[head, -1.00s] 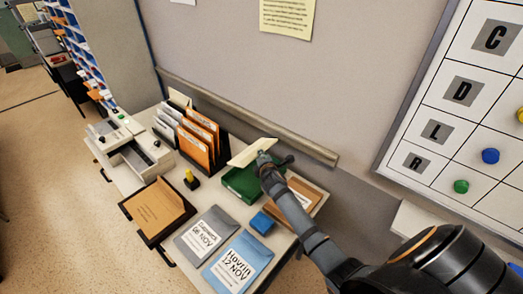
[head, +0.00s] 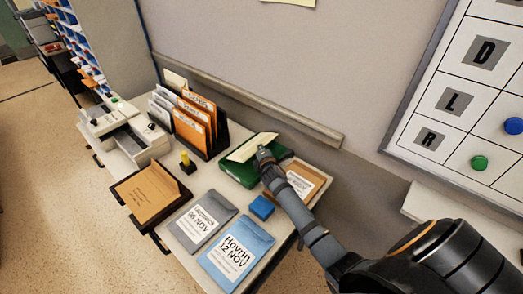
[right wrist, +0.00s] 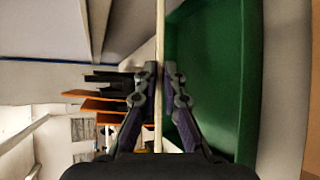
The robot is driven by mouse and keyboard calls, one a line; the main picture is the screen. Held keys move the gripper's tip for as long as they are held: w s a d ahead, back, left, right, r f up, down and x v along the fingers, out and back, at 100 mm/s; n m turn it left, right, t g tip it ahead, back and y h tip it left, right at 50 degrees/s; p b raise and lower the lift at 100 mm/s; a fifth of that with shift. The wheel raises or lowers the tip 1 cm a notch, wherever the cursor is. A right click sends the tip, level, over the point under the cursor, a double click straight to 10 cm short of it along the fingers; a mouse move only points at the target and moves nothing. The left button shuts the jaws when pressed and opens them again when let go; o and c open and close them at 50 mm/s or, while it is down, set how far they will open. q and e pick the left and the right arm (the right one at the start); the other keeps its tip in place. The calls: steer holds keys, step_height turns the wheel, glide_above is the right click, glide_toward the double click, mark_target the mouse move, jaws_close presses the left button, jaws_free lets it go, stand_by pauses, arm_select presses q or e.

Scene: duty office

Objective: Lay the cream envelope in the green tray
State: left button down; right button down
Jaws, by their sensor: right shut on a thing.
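The cream envelope (head: 251,148) is gripped by my right gripper (head: 265,155) above the green tray (head: 238,174). In the right wrist view the envelope (right wrist: 160,40) shows edge-on as a thin pale strip between the two shut fingers (right wrist: 159,85). The green tray (right wrist: 215,65) fills the right side of that view, beside the envelope. In the head view the envelope overlaps the tray's back part; whether it touches the tray I cannot tell. My left gripper is not in view.
A file rack (head: 200,125) with orange folders stands left of the tray. A blue block (head: 262,207) and a brown envelope (head: 303,181) lie close by. Grey (head: 200,220) and blue (head: 237,253) packets lie in front. A wall rail (head: 260,112) runs behind.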

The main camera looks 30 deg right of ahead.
step_height(320, 180, down, 5)
steer(key=b, duration=0.3)
stand_by(0.4)
steer(key=c, duration=1.4)
jaws_free()
steer(key=v, duration=1.2)
